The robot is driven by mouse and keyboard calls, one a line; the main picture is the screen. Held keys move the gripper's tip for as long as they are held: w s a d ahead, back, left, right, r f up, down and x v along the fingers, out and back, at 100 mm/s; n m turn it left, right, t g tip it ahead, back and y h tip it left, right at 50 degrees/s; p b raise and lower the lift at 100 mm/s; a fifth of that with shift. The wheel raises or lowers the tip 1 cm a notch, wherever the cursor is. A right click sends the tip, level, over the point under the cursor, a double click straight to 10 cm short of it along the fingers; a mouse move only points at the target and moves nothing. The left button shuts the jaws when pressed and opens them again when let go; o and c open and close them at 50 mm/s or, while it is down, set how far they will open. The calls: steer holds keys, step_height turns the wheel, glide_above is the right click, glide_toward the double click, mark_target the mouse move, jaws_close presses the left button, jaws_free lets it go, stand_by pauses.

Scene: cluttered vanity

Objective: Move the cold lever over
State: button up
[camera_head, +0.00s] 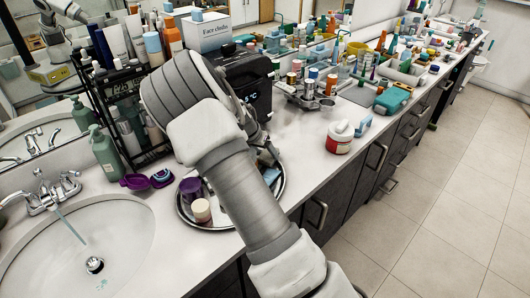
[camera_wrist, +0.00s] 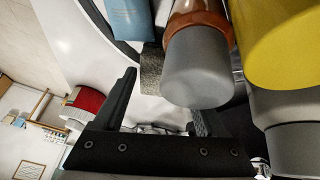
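A chrome faucet (camera_head: 40,203) stands behind the sink basin (camera_head: 120,262) at the left of the head view, and a thin stream of water runs from it into the basin. It has a lever on each side: a right lever (camera_head: 70,182) and a left lever (camera_head: 8,197), partly cut by the picture edge. No mark shows which is cold.
A green pump bottle (camera_head: 106,158) and a purple cup (camera_head: 134,182) stand right of the faucet. A round metal tray (camera_head: 214,227) with small jars lies under my arm. A black rack (camera_head: 117,95) of bottles is behind. A grey-capped bottle (camera_wrist: 198,70) is close in the wrist view.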

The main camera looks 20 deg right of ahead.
steer(key=shift+r+p, duration=0.3)
steer(key=shift+r, duration=0.05)
steer(key=v, duration=1)
steer(key=shift+a+r, duration=0.25)
steer(key=shift+r, duration=0.05)
steer(key=shift+s+a+r, duration=0.2)
steer(key=shift+s+r, duration=0.05)
steer(key=shift+r, duration=0.25)
steer(key=shift+s+r, duration=0.25)
steer(key=shift+s, duration=0.1)
steer(key=s+a+r+n+t+y, duration=0.1)
steer(key=s+a+r+n, duration=0.1)
steer(key=s, duration=0.8)
steer(key=s+a+r+n+t+y, duration=0.1)
steer(key=s+a+r+n+y, duration=0.1)
steer(key=s+r+n, duration=0.2)
steer(key=s+a+r+n+t+y, duration=0.1)
steer(key=s+r, duration=0.7)
steer(key=s, duration=0.8)
steer(key=shift+s+a+r+n+y, duration=0.2)
steer(key=shift+s+a+n+y, duration=0.3)
steer(key=shift+a+n, duration=0.55)
steer(key=shift+w+d, duration=0.1)
steer(key=shift+d, duration=0.1)
